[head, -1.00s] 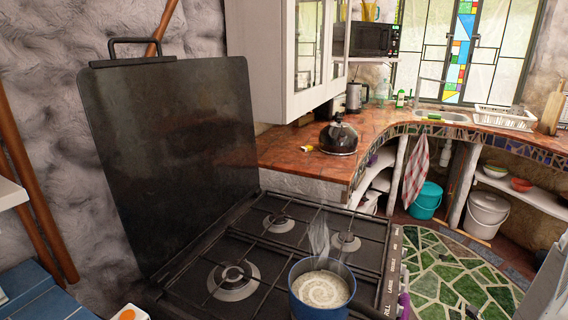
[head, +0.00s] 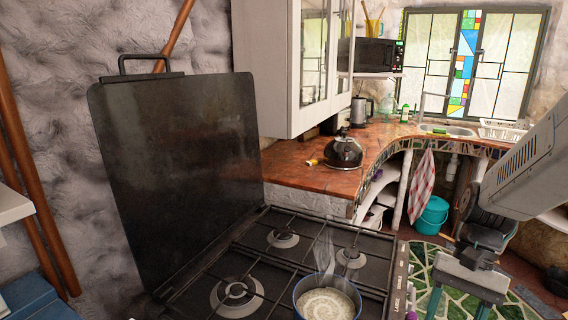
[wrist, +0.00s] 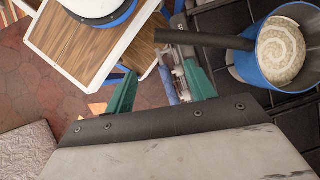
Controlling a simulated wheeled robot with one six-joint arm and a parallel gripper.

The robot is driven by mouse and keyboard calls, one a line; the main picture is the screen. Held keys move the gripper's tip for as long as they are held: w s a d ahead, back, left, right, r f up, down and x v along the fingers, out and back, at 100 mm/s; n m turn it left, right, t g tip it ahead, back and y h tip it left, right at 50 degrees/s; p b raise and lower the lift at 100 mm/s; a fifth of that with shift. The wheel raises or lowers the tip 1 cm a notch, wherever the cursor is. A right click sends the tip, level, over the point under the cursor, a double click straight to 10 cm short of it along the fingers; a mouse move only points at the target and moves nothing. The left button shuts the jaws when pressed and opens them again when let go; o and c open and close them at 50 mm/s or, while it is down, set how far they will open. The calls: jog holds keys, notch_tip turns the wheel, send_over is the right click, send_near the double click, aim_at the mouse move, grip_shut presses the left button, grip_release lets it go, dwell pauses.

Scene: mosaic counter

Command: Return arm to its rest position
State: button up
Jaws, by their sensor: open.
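My arm (head: 520,155) reaches in from the right side of the head view. My gripper (head: 458,304) hangs from it with its green fingers pointing down, to the right of the stove. In the wrist view my gripper (wrist: 161,90) has its two green fingers spread apart. Nothing shows held between them. In the head view the lower ends of the fingers are cut off by the frame's bottom edge.
A blue pot (head: 298,297) with pale, steaming contents stands on the black stove (head: 215,262); it also shows in the wrist view (wrist: 243,68). A kettle (head: 343,151) stands on the counter (head: 300,174). A wooden-topped surface (wrist: 75,48) lies left of the fingers.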

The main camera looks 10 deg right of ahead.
jog(key=s+a+r+n+t+h, duration=0.4)
jog(key=a+r+n, duration=0.3)
jog(key=r, duration=0.4)
jog(key=shift+s+a+n+t+h, duration=0.35)
jog(key=shift+s+n+t, duration=0.15)
jog(key=shift+t, duration=0.3)
